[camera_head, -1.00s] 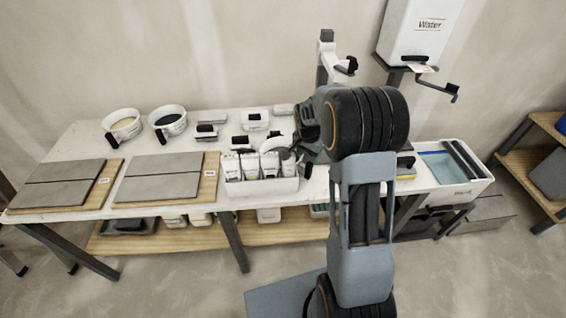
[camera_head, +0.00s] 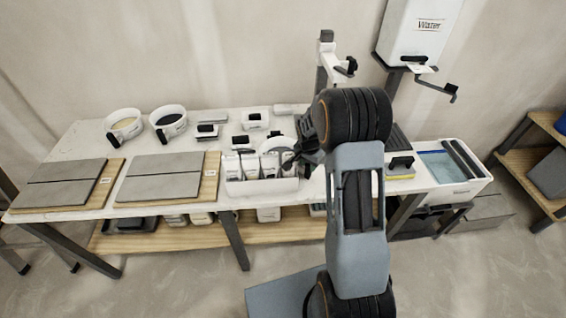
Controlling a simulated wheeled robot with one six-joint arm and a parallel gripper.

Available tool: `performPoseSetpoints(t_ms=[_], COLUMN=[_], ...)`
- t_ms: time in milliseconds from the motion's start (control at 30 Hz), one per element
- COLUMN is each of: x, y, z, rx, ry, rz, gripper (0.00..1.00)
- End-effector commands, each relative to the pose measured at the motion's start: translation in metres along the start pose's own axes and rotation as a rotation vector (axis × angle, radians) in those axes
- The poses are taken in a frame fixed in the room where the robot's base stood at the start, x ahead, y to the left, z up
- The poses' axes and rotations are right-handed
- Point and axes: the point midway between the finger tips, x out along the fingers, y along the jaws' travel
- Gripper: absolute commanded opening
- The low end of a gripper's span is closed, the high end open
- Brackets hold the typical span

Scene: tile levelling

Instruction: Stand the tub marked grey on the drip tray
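Two round white tubs stand at the back left of the table: one with pale yellowish contents (camera_head: 123,126) and one with dark contents (camera_head: 168,122). Their markings are too small to read, so I cannot tell which is marked grey. My gripper (camera_head: 300,157) is over the middle of the table, beside a white rounded thing (camera_head: 277,145) behind the white bin. Whether it touches or holds that thing is unclear, and its fingers are too small and dark to read. A dark ribbed surface (camera_head: 400,138), perhaps the drip tray, shows partly behind my arm.
A white bin (camera_head: 262,187) with several white packets stands at the table's front middle. Two boards with grey tiles (camera_head: 160,178) lie at left. A yellow-based sponge float (camera_head: 400,167) and a water-filled basin (camera_head: 450,175) are at right, below the Water tank (camera_head: 415,30).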

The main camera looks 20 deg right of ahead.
Motion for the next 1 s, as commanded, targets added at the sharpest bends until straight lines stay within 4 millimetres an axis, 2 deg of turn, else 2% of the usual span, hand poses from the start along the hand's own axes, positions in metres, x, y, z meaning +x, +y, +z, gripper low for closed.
performPoseSetpoints(t_ms=[67,333,1000], x=[-0.0002,-0.0002,-0.004], y=[0.0,0.0,-0.001], z=[0.0,0.0,-0.0014], rx=[0.0,0.0,0.001], ry=[0.0,0.0,0.003], rz=[0.0,0.0,-0.003], gripper=[0.26,0.01,0.0])
